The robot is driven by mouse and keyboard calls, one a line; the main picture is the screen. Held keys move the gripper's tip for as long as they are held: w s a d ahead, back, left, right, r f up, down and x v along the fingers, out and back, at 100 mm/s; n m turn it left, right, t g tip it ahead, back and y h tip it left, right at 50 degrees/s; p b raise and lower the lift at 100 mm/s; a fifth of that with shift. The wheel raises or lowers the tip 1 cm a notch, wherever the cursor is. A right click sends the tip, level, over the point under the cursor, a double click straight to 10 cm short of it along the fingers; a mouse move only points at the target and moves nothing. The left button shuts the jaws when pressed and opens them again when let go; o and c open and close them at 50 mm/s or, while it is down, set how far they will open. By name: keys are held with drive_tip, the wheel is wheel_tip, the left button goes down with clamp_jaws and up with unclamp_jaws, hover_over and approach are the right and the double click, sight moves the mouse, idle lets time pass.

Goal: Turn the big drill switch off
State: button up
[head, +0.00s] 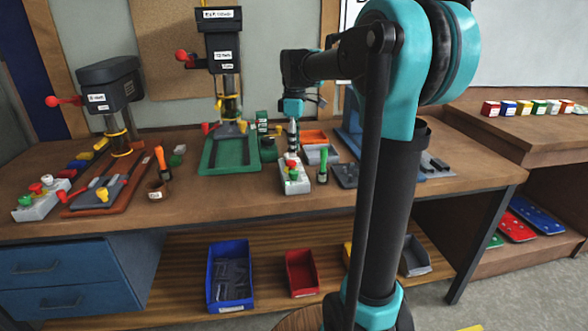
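A tall drill press (222,55) with a green base (231,150) stands at the back of the bench; its label seems to read 12 inch. A smaller drill press (112,95) with an orange-brown base (108,187) stands to its left. Another such switch box (41,203) sits at the far left. My gripper (292,150) points down just above the right box, its fingers seemingly together and empty. I cannot tell whether it touches a knob.
A green-handled tool (323,165) stands close right of the right box. Grey and orange trays (314,137) lie behind it. Blue (229,275) and red (301,273) bins are on the lower shelf. The bench front is mostly clear.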

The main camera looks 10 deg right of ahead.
sight(294, 171)
drive_tip(key=f, duration=0.8)
drive_tip(key=shift+s+a, duration=0.1)
drive_tip(key=shift+s, duration=0.1)
clamp_jaws()
